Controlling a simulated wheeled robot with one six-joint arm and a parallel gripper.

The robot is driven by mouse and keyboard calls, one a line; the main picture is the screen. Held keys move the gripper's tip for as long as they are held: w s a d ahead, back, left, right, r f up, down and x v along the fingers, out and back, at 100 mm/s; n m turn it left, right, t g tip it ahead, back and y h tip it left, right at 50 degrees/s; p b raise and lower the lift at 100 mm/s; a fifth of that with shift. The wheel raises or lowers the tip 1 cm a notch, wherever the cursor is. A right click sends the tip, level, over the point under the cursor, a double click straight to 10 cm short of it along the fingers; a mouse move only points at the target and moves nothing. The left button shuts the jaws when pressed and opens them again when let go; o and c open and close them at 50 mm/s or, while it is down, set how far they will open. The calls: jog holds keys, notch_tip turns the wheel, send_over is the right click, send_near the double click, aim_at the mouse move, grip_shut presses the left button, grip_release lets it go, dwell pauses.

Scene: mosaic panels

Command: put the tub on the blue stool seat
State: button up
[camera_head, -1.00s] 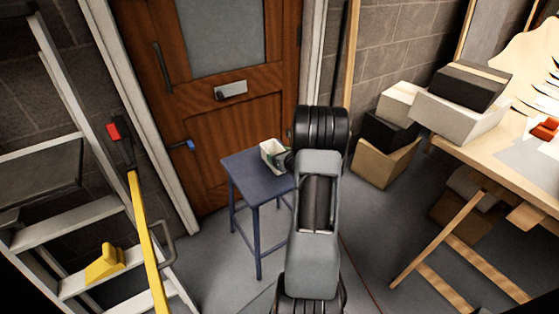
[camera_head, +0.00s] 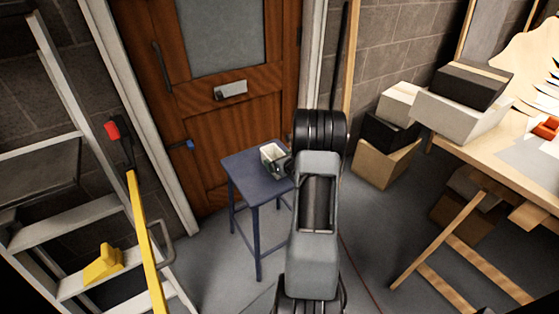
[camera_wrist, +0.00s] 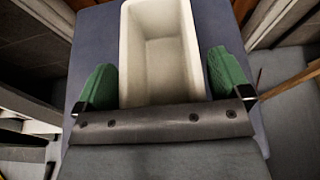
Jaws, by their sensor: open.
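The tub (camera_wrist: 160,40) is a white, open-topped rectangular container; it also shows in the head view (camera_head: 268,153). It is at the blue stool seat (camera_head: 244,170), over the far right part of it and apparently resting on it. The stool seat fills much of the wrist view (camera_wrist: 216,30) around the tub. My gripper (camera_wrist: 160,85) is open, with a green-padded finger on each side of the tub's near end. A narrow gap seems to show between the fingers and the tub walls. The tub's underside is hidden.
A wooden door (camera_head: 232,125) stands behind the stool. A ladder (camera_head: 70,225) with a yellow bar (camera_head: 147,240) is on the left. Cardboard boxes (camera_head: 384,163) and a workbench (camera_head: 500,155) are on the right. The left part of the seat is bare.

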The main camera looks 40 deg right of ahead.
jog(key=shift+r, duration=0.15)
jog(key=shift+s+r+p, duration=0.15)
jog(key=shift+s+p, duration=0.1)
jog(key=shift+p, duration=0.05)
jog(key=p+v, duration=0.1)
jog(key=v, duration=1)
jog(key=w+a+r+n+g+y, duration=0.1)
jog(key=a+r+n+g+y, duration=0.25)
jog(key=a+n, duration=0.65)
jog(key=a+r+n+g+y, duration=0.2)
jog(key=a+r+n+y, duration=0.25)
jog(key=a+n, duration=0.6)
jog(key=s+a+r+n+g+h, duration=0.2)
jog(key=s+a+n+h, duration=0.1)
jog(key=n, duration=0.5)
jog(key=s+a+r+n+g+h, duration=0.1)
jog(key=s+a+n+g+h, duration=0.1)
jog(key=s+a+n, duration=0.4)
jog(key=shift+s+r+n+g+h, duration=0.35)
jog(key=shift+s+n+h, duration=0.4)
jog(key=shift+n, duration=0.7)
